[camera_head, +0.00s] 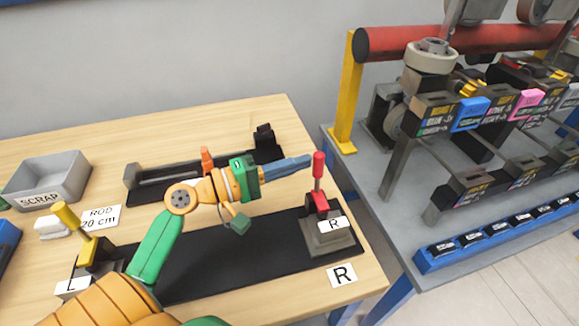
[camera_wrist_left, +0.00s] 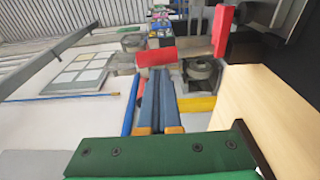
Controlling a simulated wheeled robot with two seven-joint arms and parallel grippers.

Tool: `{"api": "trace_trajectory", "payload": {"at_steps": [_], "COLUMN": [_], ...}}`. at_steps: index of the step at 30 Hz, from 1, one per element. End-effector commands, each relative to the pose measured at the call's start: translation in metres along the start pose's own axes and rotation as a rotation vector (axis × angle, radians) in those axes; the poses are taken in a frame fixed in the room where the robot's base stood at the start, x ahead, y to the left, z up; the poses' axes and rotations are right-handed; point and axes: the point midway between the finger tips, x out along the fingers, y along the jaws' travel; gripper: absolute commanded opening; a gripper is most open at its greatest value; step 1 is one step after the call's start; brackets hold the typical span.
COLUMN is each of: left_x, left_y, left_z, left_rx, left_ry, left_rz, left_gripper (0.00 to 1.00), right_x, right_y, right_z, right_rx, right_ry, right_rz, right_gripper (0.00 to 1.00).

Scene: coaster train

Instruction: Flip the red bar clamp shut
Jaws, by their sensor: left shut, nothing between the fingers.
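The red bar clamp's handle (camera_head: 319,170) stands upright, above a red pivot part and a grey base (camera_head: 328,240) marked R, at the right end of the black fixture plate (camera_head: 200,275). My left gripper (camera_head: 310,159) is shut and empty. Its blue fingertips are just left of the upper part of the red handle; whether they touch it I cannot tell. My right gripper is not in view.
A yellow-handled clamp (camera_head: 75,222) marked L stands at the plate's left end. A grey SCRAP bin (camera_head: 48,180) and a black rail fixture (camera_head: 190,180) lie behind. To the right, a grey table (camera_head: 400,240) carries coaster cars, a red pipe (camera_head: 400,40) and a yellow post (camera_head: 348,95).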

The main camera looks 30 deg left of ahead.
Motion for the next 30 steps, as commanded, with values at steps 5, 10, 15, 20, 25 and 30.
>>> {"api": "trace_trajectory", "payload": {"at_steps": [5, 10, 15, 20, 25, 30], "left_x": [-0.033, -0.049, -0.052, -0.051, -0.051, -0.051], "left_y": [-0.006, -0.003, -0.001, -0.001, 0.001, 0.033], "left_z": [0.0, 0.0, 0.0, 0.0, 0.0, 0.0], "left_rx": [0.001, 0.001, 0.001, 0.001, 0.001, 0.001], "left_ry": [0.002, 0.0, 0.0, 0.0, 0.0, 0.0], "left_rz": [-0.003, -0.001, -0.001, -0.001, -0.001, -0.001], "left_gripper": [0.0, 0.0, 0.0, 0.0, 0.0, 0.0], "right_x": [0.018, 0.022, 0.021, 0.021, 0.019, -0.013], "right_y": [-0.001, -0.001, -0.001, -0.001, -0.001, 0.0], "right_z": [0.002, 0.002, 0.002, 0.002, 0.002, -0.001], "right_rx": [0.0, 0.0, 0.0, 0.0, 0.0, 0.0], "right_ry": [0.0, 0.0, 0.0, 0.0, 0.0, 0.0], "right_rz": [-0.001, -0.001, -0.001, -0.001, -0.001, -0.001], "right_gripper": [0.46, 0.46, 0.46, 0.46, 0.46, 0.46]}}
